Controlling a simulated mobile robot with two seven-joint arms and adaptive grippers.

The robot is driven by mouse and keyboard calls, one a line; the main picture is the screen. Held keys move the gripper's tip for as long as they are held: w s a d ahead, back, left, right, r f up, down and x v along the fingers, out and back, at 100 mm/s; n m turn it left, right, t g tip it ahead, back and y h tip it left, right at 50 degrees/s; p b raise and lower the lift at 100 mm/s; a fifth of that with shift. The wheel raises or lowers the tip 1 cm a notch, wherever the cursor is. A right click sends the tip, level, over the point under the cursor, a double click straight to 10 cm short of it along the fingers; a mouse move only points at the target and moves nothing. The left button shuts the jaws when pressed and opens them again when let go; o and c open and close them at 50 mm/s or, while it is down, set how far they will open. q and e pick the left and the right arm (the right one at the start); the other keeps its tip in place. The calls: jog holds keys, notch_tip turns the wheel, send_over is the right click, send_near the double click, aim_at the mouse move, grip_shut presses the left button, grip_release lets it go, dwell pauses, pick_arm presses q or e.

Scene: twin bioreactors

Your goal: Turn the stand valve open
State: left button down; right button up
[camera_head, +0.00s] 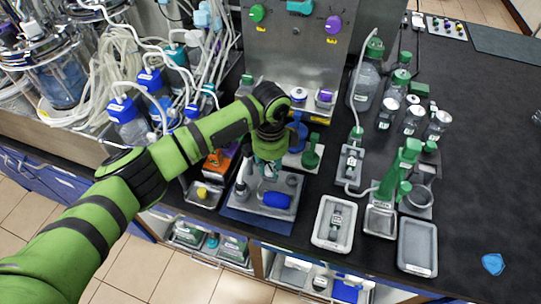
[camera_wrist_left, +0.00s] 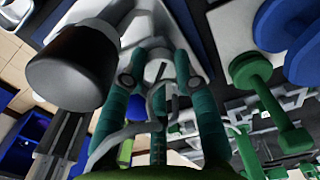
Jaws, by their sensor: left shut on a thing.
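My left arm reaches in from the left, and my left gripper (camera_head: 268,168) points down over a small stand on a blue mat (camera_head: 238,216). In the left wrist view the teal fingers of my left gripper (camera_wrist_left: 158,78) close around a small grey-white knob (camera_wrist_left: 157,66), which looks like the stand valve. The fingers hide most of it, so its turn angle cannot be told. A blue cylinder (camera_head: 277,199) lies in front of the gripper on the stand. A dark cylinder with a grey end (camera_wrist_left: 72,68) is close to the left finger. My right gripper is not in view.
Green-capped bottles (camera_head: 366,80) and small jars stand to the right. A white tray (camera_head: 317,236) and a grey tray (camera_head: 417,264) lie near the front edge. A steel panel (camera_head: 298,45) with coloured knobs stands behind. The black bench at far right is mostly clear.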

aim_at(271, 168)
pick_arm(q)
jog(key=n+p, duration=0.1)
jog(key=n, duration=0.1)
jog(key=n+p, duration=0.1)
jog(key=p, duration=0.1)
jog(key=n+p, duration=0.1)
jog(key=n, duration=0.1)
jog(key=shift+r+n+p, duration=0.25)
jog(key=shift+n+p, duration=0.05)
jog(key=shift+p, duration=0.05)
jog(key=shift+f+n+p, duration=0.15)
jog(key=shift+n+p, duration=1.35)
jog(key=shift+n, duration=0.7)
jog(key=c, duration=1.2)
grip_release()
notch_tip(271, 168, up, 12)
